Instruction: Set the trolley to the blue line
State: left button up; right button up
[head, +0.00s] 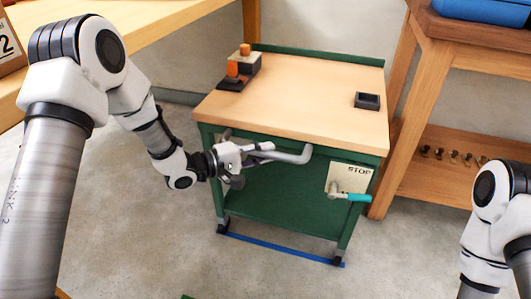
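The trolley (305,92) has a pale wooden top, a green frame and a green lower shelf. A grey bar handle (296,157) runs along its near side. The blue line (285,249) lies on the floor at the trolley's near feet; the near casters (223,226) stand at or very close to it. My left gripper (256,160) is at the left part of the handle, which it partly hides; I cannot tell whether its fingers are closed around the bar. My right arm shows at the right edge, its gripper out of view.
A plate marked STOP (349,178) with a teal-tipped lever (357,197) is on the trolley's near right side. Blocks with orange knobs (244,62) and a dark tray (367,101) sit on top. A wooden bench (449,165) stands close on the right. The near floor is mostly clear.

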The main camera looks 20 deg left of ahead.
pick_arm(q)
jog(key=shift+w+r+p, duration=0.15)
jog(key=shift+p, duration=0.25)
grip_shut()
jog(key=shift+w+d+f+p, duration=0.1)
jog(key=shift+w+f+p, duration=0.1)
jog(key=shift+w+p, duration=0.8)
jog(key=o, duration=0.9)
grip_release()
jog(key=shift+w, duration=0.2)
